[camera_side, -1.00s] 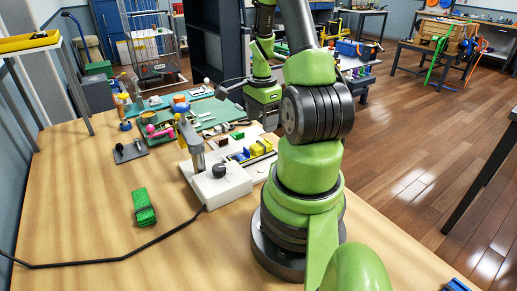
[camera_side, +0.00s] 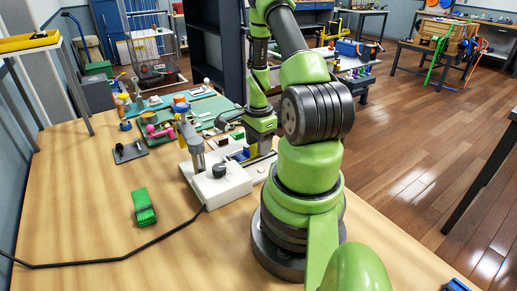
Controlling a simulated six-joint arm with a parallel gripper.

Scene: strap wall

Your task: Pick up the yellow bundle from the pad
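My gripper (camera_side: 259,143) points down over the white tray (camera_side: 262,172) behind the white box with the black knob. Its dark fingers are small and partly merged with the things behind them, so I cannot tell whether they are open or shut. I cannot tell whether the fingers touch the bundle.
A white box with a black knob (camera_side: 219,170) and a grey upright post (camera_side: 191,141) stands left of the tray. A green bundle (camera_side: 144,207) lies alone on the wooden table. A black cable crosses the front. Green mats with small parts lie behind. The table's left side is mostly clear.

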